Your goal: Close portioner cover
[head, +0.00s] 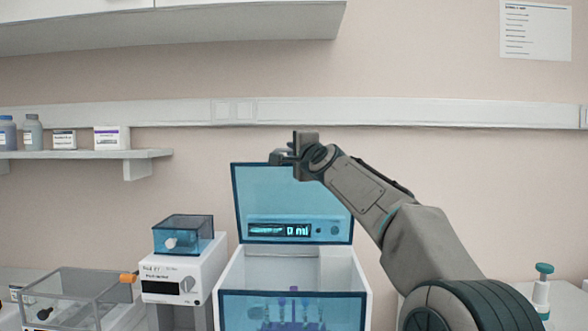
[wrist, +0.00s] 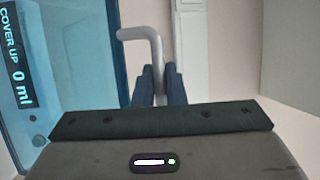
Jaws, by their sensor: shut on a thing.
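The portioner is a white box (head: 361,276) with a translucent blue front panel. Its blue cover (head: 262,195) stands raised, upright at the back. My gripper (head: 281,158) is at the cover's top edge, and in the wrist view its dark fingers (wrist: 160,84) are shut on the cover's grey bar handle (wrist: 151,36). The cover (wrist: 80,60) fills the left of the wrist view. The display (wrist: 16,65) reads "COVER UP 0 ml". The fingertips are small and partly hidden in the head view.
Inside the portioner is a rack with blue-purple tubes (head: 293,305). A white device with a blue lid (head: 183,234) stands left of it, and a clear box (head: 75,287) farther left. A pump bottle (head: 542,288) stands at the right. A wall shelf (head: 90,154) is at the left.

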